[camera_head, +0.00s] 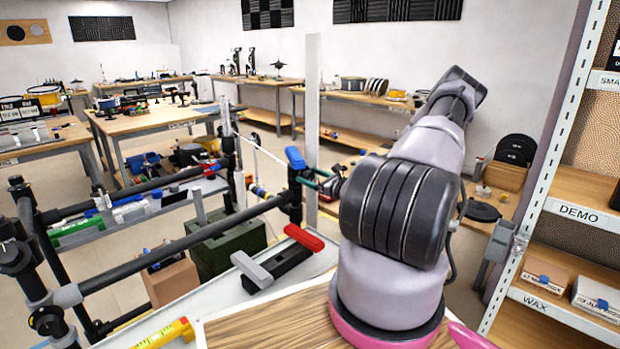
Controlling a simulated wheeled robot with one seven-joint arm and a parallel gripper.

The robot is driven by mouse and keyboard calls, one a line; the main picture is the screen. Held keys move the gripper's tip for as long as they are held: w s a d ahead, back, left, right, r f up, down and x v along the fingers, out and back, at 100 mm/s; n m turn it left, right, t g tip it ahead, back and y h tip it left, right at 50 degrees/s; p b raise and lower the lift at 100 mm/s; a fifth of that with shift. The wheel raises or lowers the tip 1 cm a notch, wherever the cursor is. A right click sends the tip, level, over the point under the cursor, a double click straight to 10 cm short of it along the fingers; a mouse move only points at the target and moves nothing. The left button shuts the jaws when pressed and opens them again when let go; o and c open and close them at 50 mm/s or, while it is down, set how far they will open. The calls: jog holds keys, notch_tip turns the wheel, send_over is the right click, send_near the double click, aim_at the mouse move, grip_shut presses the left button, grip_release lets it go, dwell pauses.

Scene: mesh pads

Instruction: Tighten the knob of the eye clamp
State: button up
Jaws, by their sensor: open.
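A black clamp (292,198) stands at the right end of a long black tube, near the middle of the picture. A blue knob or lever (296,158) sits at its top. I take this to be the eye clamp, but its details are too small to be sure. My gripper (318,182) shows small and dark just right of the clamp, below the blue part. It looks open; whether it touches the clamp I cannot tell. My large grey and black arm hides what lies behind it to the right.
A black tube frame (170,248) fills the left foreground. A dark green box (228,245) stands behind. Shelves (573,212) marked DEMO and WAX rise at right. Workbenches (150,122) stand farther back.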

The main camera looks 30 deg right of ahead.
grip_shut()
jog(key=shift+m, duration=0.4)
jog(key=m, duration=0.5)
jog(key=shift+m, duration=0.3)
jog(key=m, duration=0.6)
jog(key=shift+d+f, duration=0.1)
jog(key=shift+f, duration=0.05)
jog(key=m, duration=0.6)
jog(key=shift+m, duration=0.4)
jog(key=m, duration=0.5)
jog(key=shift+f, duration=0.15)
jog(key=shift+m, duration=0.3)
grip_release()
